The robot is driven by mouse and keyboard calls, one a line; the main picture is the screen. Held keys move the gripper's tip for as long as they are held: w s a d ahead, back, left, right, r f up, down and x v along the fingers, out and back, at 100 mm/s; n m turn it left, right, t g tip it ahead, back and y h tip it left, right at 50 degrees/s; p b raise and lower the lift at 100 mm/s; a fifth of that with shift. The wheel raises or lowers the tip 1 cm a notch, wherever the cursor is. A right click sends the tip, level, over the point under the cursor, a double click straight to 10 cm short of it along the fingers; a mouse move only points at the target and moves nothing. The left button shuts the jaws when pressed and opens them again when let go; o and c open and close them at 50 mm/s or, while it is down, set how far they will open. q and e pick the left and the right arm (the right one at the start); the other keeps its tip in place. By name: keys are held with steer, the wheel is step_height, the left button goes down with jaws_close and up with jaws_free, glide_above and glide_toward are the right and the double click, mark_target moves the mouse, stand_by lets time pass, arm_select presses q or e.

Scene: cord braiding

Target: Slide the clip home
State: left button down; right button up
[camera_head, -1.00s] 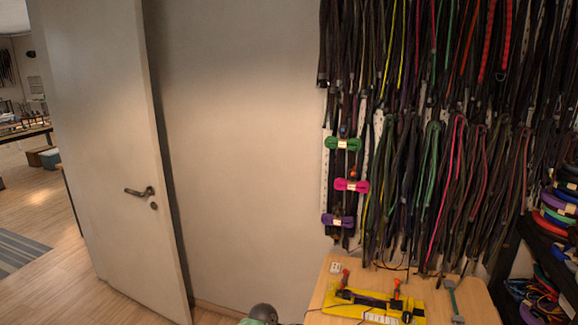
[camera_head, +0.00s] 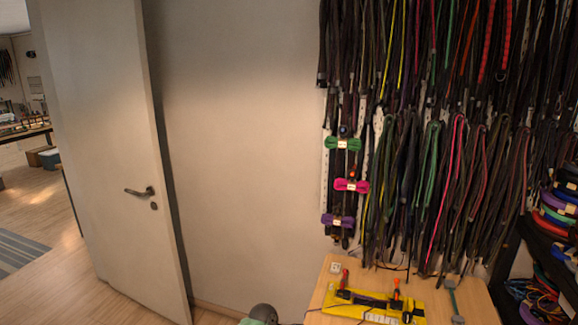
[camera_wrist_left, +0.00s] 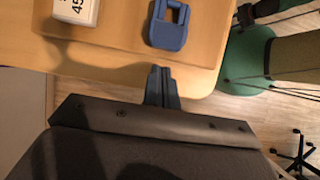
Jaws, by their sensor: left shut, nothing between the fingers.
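My left gripper (camera_wrist_left: 161,88) shows in the left wrist view, with its fingers shut together and empty at the edge of the wooden table (camera_wrist_left: 120,52). Just beyond the fingertips, a blue piece with a rectangular opening (camera_wrist_left: 167,36) lies on the tabletop, apart from the gripper. It may be the clip; I cannot tell for sure. My right gripper is in neither view. In the head view, the table (camera_head: 470,300) stands at the lower right and carries a yellow board with black and red-orange parts (camera_head: 345,308).
A white block with dark digits (camera_wrist_left: 76,11) lies left of the blue piece. A green stool seat (camera_wrist_left: 246,65) is beyond the table's right edge. Hanging cords (camera_head: 430,150) cover the wall behind the table. A door (camera_head: 110,150) stands at the left.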

arm_select(q)
steer(key=shift+s+d+p, duration=0.35)
steer(key=shift+d+p, duration=0.3)
steer(key=shift+d, duration=0.4)
steer(key=shift+s+d+p, duration=0.35)
steer(key=shift+d+p, duration=0.35)
steer(key=shift+d, duration=0.4)
steer(key=shift+s+d+p, duration=0.35)
steer(key=shift+d+p, duration=0.3)
steer(key=shift+d, duration=0.4)
stand_by(0.6)
steer(key=shift+r, duration=0.1)
steer(key=p+v, duration=0.3)
steer(key=shift+a, duration=0.1)
steer(key=shift+p+v, duration=0.9)
steer(key=shift+v, duration=0.4)
steer(key=shift+a, duration=0.1)
